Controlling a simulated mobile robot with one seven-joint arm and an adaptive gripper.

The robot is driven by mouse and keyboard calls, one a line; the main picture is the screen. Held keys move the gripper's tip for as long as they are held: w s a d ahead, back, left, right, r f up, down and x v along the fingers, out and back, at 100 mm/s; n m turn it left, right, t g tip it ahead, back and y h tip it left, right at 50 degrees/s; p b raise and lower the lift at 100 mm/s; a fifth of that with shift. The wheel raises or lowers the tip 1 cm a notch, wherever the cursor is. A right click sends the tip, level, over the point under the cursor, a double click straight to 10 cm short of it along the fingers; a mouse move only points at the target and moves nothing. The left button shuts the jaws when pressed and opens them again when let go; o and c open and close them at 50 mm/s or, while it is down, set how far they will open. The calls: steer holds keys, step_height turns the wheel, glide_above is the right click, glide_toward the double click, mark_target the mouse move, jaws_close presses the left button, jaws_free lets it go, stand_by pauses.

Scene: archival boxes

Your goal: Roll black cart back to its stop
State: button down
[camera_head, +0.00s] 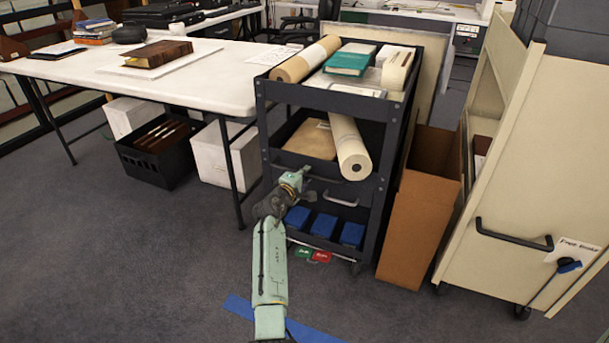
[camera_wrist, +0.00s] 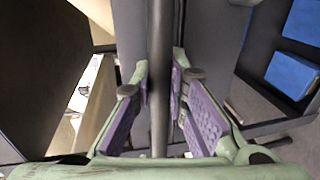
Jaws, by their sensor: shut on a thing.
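The black cart (camera_head: 383,178) stands in the middle of the head view, against the right end of the white table. It carries paper rolls, a teal book and blue boxes on its shelves. My gripper (camera_head: 304,172) is at the cart's near side, at a dark handle bar (camera_head: 328,179). In the wrist view, the bar (camera_wrist: 160,60) runs between the purple-padded fingers of my gripper (camera_wrist: 160,85), which is shut on it. The arm partly hides the cart's lower left. I cannot pick out the stop with certainty.
The white table (camera_head: 215,82) is left of the cart, with boxes beneath it. An open cardboard box (camera_head: 412,228) stands close on the right, then a cream cart (camera_head: 540,145). Blue tape (camera_head: 238,305) lies on the floor in front. The floor at front left is clear.

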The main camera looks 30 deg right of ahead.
steer(key=shift+w+r, duration=0.1)
steer(key=shift+r, duration=0.1)
steer(key=c, duration=1.6)
jaws_free()
steer(key=shift+d+f, duration=0.15)
steer(key=v, duration=1.2)
